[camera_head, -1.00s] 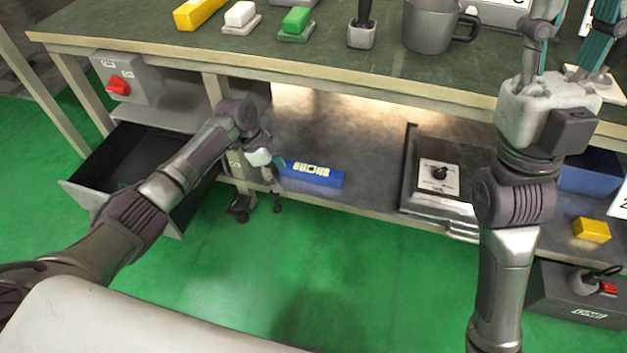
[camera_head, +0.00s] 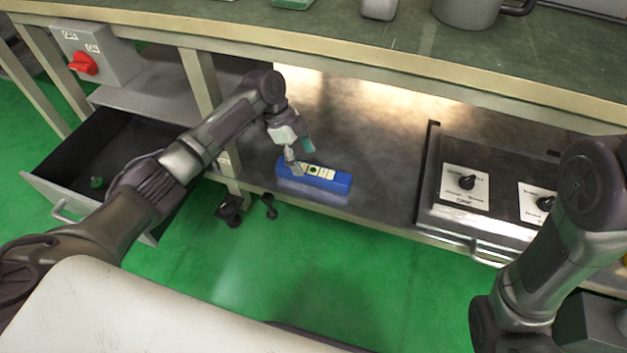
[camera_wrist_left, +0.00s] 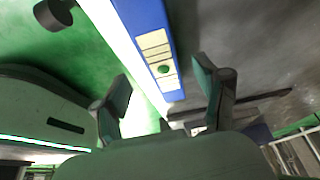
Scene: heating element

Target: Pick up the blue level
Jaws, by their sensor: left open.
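The blue level (camera_head: 325,182) lies on the lower shelf (camera_head: 385,185) of the workbench, its pale windows facing up. My left gripper (camera_head: 299,156) is open just above the level's left part. In the left wrist view the level (camera_wrist_left: 149,22) runs down between the two spread fingers of my left gripper (camera_wrist_left: 162,90), with a green spot among its windows. The level's near end shows there in the gap, and I see no grip on it. My right arm stands at the right edge of the head view; its gripper is out of the picture.
A panel with knobs (camera_head: 466,187) stands on the shelf to the right of the level. An open drawer (camera_head: 52,195) and a box with a red switch (camera_head: 83,64) are at the left. The bench top's front edge (camera_head: 330,62) overhangs the shelf.

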